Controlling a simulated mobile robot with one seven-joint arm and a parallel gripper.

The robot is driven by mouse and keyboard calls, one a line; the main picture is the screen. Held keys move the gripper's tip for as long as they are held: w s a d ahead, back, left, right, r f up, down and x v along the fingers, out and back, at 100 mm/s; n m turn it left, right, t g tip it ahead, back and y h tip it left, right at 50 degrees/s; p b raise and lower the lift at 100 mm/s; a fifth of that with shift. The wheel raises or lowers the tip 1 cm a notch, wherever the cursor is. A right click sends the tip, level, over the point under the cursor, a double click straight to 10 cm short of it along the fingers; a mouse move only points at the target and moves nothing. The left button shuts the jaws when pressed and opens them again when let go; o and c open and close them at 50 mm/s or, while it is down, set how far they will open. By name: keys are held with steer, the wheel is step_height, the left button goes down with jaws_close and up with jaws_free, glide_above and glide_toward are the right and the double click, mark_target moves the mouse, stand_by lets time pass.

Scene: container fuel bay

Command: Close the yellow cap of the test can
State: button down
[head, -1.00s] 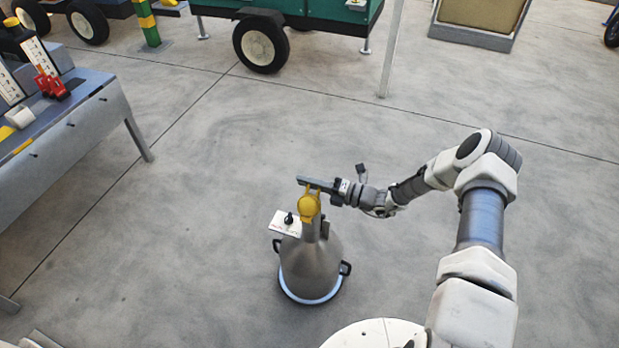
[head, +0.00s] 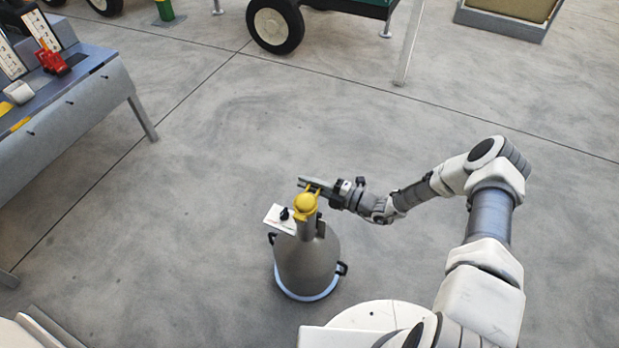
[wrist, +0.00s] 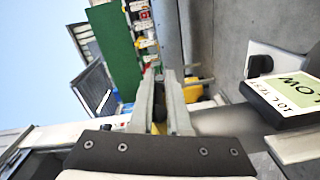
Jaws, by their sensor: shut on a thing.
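The grey test can (head: 307,262) stands upright on the floor, with dark side handles and a pale ring at its base. Its yellow cap (head: 305,203) is at the top of the neck and looks tilted; whether it is seated cannot be told. My gripper (head: 306,184) is at the cap's upper edge, reaching in from the right, its jaws shut on the cap's yellow tab. In the wrist view my fingers (wrist: 166,100) are close together, with yellow (wrist: 193,91) partly hidden behind them. The can's neck (wrist: 215,121) lies to their right.
A grey bench (head: 75,105) stands at the left. A wheeled trailer (head: 275,22) and a thin post (head: 410,45) are behind. The floor around the can is clear.

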steer(key=shift+s+a+f+b, duration=0.15)
steer(key=shift+f+b, duration=0.15)
steer(key=shift+f, duration=0.4)
steer(key=shift+s, duration=0.1)
steer(key=c, duration=0.9)
jaws_free()
steer(key=shift+c, duration=0.2)
steer(key=shift+d, duration=0.2)
steer(key=p+v, duration=0.3)
steer(key=v, duration=1.4)
